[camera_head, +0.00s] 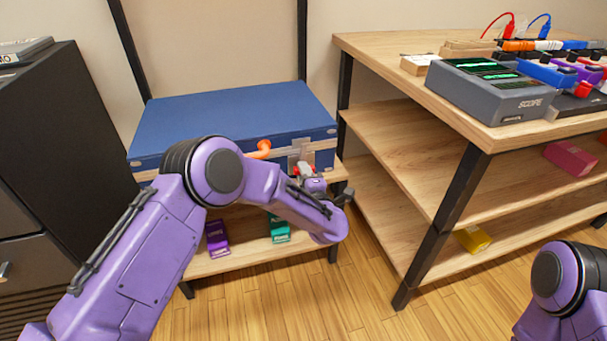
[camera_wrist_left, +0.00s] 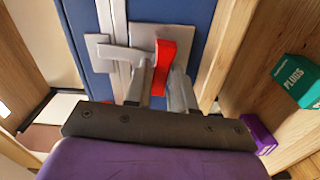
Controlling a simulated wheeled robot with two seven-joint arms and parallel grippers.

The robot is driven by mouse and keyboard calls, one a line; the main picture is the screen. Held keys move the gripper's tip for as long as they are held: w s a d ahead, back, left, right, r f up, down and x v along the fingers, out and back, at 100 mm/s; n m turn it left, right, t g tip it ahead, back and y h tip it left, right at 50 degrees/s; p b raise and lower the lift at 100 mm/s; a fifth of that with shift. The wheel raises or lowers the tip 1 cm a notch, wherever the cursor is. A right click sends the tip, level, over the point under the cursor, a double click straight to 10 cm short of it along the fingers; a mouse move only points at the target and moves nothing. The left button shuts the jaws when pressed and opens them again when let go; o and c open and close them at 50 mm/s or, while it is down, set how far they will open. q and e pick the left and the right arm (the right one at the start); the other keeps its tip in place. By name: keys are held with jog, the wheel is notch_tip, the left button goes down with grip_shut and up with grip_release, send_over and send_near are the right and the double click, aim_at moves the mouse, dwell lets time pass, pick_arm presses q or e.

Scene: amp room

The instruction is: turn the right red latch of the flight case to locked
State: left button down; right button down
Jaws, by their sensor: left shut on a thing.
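The blue flight case (camera_head: 235,112) sits closed on the top of a low wooden shelf in the head view. Its right red latch shows large in the left wrist view (camera_wrist_left: 164,58), on a metal plate across the lid seam. My left gripper (camera_head: 303,172) is at the right part of the case front and covers most of the latch in the head view. In the left wrist view my left gripper (camera_wrist_left: 160,82) has its two grey fingers on either side of the red latch, shut on it. My right gripper is outside the frames.
The case's orange handle (camera_head: 262,150) is left of my gripper. A purple box (camera_head: 217,238) and a teal box (camera_head: 279,228) are on the shelf below. A wooden table (camera_head: 400,80) with a grey scope stands right, a dark cabinet (camera_head: 50,150) left.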

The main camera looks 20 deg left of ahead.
pick_arm(q)
jog(key=shift+f+n, duration=0.15)
jog(key=shift+n, duration=0.45)
jog(key=c, duration=1)
grip_release()
jog(key=p+v, duration=0.2)
jog(key=v, duration=0.8)
jog(key=shift+s+d, duration=0.25)
